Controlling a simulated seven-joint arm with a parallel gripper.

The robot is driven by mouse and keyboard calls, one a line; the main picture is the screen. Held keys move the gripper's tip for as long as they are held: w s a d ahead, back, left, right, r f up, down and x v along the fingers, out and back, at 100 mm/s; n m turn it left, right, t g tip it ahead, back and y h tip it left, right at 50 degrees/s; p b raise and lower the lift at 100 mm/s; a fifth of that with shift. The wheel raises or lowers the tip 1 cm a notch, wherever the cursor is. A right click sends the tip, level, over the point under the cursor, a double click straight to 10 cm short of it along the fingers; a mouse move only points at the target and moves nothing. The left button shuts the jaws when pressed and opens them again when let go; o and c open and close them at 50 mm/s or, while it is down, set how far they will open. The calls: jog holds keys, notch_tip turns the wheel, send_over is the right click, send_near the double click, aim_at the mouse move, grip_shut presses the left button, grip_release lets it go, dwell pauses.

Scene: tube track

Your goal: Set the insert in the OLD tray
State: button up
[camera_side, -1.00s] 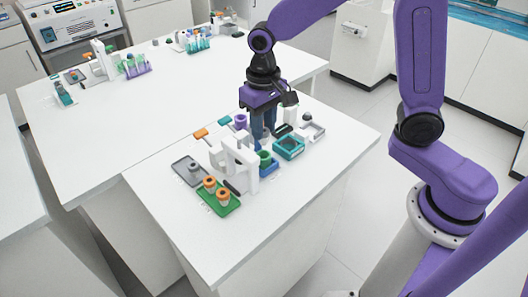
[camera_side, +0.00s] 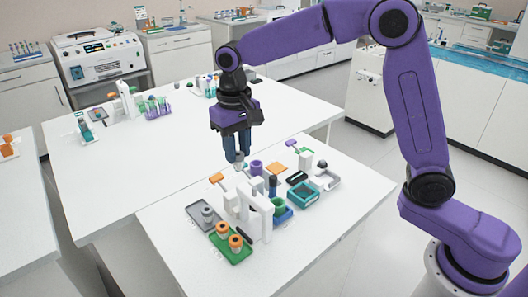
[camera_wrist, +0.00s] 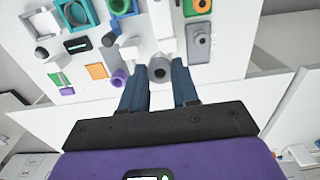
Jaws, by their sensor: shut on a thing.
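My gripper (camera_side: 238,158) is shut on a grey round insert (camera_side: 239,166), held upright above the back of the near table. In the wrist view the insert (camera_wrist: 160,70) shows its dark centre hole between the blue fingertips (camera_wrist: 160,88). A grey tray (camera_side: 197,224) with another grey piece in it lies at the front left. Beside it is a green tray (camera_side: 233,257) with two orange-topped pieces. I cannot read any label marking the OLD tray.
A teal frame (camera_side: 303,195), a pale tray (camera_side: 327,180), a purple ring (camera_side: 256,168) and an orange pad (camera_side: 277,173) lie to the right. The table's front right is clear.

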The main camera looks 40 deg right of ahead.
jog(key=w+a+f, duration=0.1)
jog(key=w+a, duration=0.7)
jog(key=shift+s+a+f, duration=0.1)
jog(key=shift+f, duration=3.05)
jog(key=shift+s+a+f, duration=0.1)
jog(key=shift+f, duration=3.05)
jog(key=shift+f, duration=0.1)
jog(key=o, duration=0.9)
